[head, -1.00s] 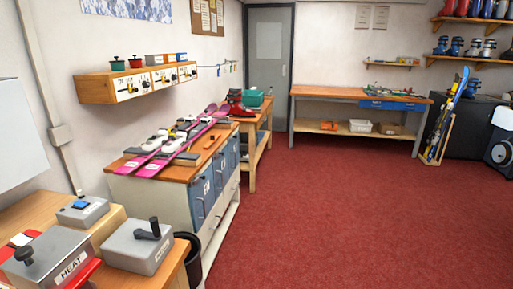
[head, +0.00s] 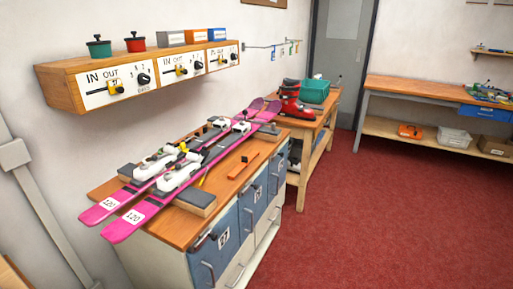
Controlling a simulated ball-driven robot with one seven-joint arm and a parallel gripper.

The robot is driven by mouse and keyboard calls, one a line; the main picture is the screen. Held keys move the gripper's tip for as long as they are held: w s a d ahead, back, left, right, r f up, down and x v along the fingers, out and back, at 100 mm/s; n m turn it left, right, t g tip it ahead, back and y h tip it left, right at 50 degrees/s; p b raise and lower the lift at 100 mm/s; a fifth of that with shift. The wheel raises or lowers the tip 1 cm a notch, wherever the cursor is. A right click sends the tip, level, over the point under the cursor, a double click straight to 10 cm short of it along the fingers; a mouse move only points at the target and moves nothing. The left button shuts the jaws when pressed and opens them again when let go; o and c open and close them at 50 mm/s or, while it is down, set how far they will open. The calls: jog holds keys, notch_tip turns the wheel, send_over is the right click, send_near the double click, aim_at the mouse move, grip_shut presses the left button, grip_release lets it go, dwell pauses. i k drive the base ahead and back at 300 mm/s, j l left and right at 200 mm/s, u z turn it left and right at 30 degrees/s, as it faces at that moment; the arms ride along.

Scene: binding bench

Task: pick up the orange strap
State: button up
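A flat orange strip (head: 241,166), which looks like the orange strap, lies on the wooden top of the binding bench (head: 183,231), to the right of the skis. A small dark piece shows at its upper end. A pair of pink skis (head: 150,201) with white bindings lies along the bench, resting on grey blocks. My gripper is not in view.
A wooden wall box (head: 62,90) with dials and yellow levers hangs above the bench. A second bench (head: 328,122) behind holds a red boot (head: 291,103) and a green box (head: 315,91). Red carpet (head: 345,225) on the right is clear.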

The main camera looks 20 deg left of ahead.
aim_at(245, 160)
jog(key=i+l+u, duration=0.15)
jog(key=i, duration=0.6)
jog(key=i+l+u, duration=0.15)
jog(key=i, duration=0.65)
